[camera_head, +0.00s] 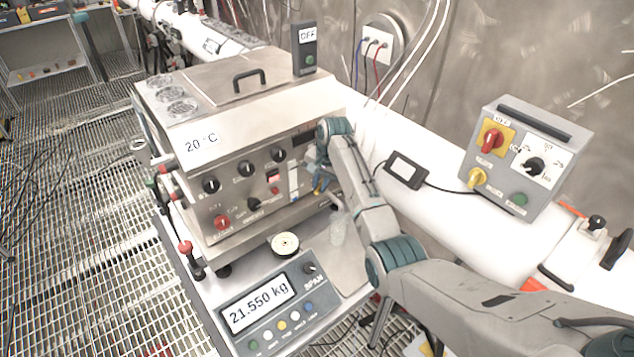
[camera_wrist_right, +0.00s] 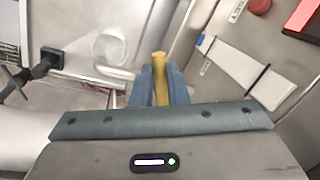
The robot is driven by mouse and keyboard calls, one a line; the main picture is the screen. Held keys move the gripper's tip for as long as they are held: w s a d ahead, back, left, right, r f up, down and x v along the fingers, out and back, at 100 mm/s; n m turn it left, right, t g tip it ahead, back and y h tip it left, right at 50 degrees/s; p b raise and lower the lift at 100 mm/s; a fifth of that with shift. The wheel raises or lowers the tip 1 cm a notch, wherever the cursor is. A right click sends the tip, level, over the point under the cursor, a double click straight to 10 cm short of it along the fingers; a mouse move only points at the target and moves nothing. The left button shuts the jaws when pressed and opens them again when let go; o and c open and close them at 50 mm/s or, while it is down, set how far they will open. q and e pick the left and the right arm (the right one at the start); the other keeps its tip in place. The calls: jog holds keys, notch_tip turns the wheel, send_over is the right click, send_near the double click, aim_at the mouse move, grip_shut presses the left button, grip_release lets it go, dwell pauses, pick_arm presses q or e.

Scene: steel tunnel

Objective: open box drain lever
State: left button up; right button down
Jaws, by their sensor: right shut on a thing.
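The steel box (camera_head: 262,120) with a "20°C" label stands on the bench in the head view, its front panel full of knobs. A yellow lever (camera_wrist_right: 160,68) shows between the blue fingers of my right gripper (camera_wrist_right: 162,85) in the right wrist view. The gripper is shut on it. In the head view my right gripper (camera_head: 320,180) is at the right end of the box's front, and only a small yellow bit of the lever shows there. The lever's pivot is hidden. My left gripper is in neither view.
A clear glass beaker (camera_head: 338,230) stands just below my right gripper. A scale (camera_head: 258,303) reading 21.550 kg is in front of the box, with a small round dish (camera_head: 285,244) nearby. A grey control box (camera_head: 527,158) sits on the white pipe at right.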

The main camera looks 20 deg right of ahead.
jog(key=d+n, duration=0.1)
jog(key=n, duration=0.2)
jog(key=d+n+g, duration=0.1)
jog(key=n, duration=0.2)
jog(key=d+n, duration=0.1)
jog(key=n, duration=0.2)
jog(key=shift+s+d+n+g+y, duration=0.2)
jog(key=shift+s+n+g+y, duration=0.1)
jog(key=shift+n, duration=0.1)
jog(key=shift+w+d+n+g, duration=0.15)
jog(key=shift+d+n, duration=0.1)
jog(key=shift+n, duration=0.4)
jog(key=shift+w+d+n+g, duration=0.1)
jog(key=shift+d+n+g, duration=0.1)
jog(key=shift+n, duration=0.45)
jog(key=shift+r, duration=0.1)
jog(key=c, duration=1.4)
grip_release()
jog(key=shift+c, duration=0.2)
jog(key=shift+b, duration=0.3)
